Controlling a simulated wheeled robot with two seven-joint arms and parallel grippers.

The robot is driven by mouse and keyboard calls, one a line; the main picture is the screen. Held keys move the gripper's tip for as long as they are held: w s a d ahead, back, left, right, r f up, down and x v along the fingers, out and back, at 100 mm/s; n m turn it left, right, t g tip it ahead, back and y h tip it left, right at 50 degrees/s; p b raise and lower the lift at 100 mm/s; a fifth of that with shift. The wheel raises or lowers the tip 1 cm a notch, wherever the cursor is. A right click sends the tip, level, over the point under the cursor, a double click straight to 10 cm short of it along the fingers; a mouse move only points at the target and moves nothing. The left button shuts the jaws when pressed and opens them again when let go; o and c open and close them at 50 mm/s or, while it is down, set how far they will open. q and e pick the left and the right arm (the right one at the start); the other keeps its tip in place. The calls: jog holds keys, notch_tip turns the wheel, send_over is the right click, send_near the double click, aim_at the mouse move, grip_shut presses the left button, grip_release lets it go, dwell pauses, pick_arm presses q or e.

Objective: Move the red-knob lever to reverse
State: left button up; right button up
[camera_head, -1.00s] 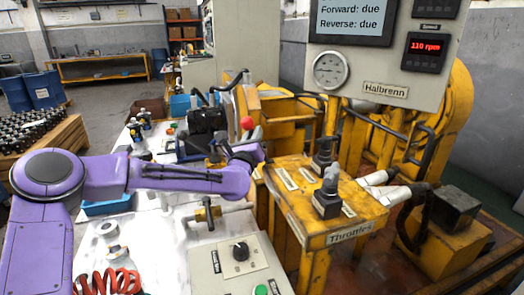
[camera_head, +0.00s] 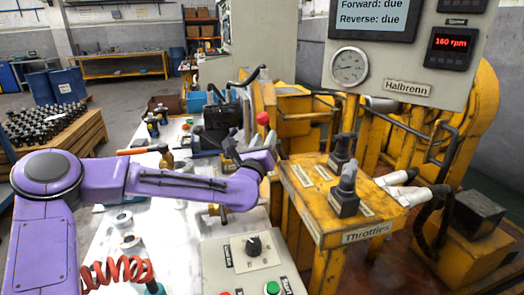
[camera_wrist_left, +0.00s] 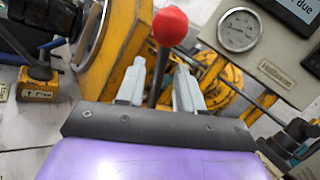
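The red-knob lever (camera_head: 262,118) stands at the near left side of the yellow machine in the head view. In the left wrist view its red ball (camera_wrist_left: 170,27) sits on a dark shaft that runs down between my two grey fingers. My left gripper (camera_wrist_left: 160,72) is open, with a finger on either side of the shaft and gaps visible. The screen (camera_head: 368,15) reads "Forward: due" and "Reverse: due". My right gripper is not in view.
A yellow throttle stand (camera_head: 325,222) with two dark levers is right of my left arm. A control box (camera_head: 252,262) with a knob and buttons is in front. A gauge (camera_head: 349,66) and red rpm readout (camera_head: 451,43) are on the panel. A cluttered white bench (camera_head: 175,235) lies beneath the arm.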

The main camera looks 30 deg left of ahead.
pick_arm(q)
jog(key=v, duration=0.6)
jog(key=shift+b, duration=0.3)
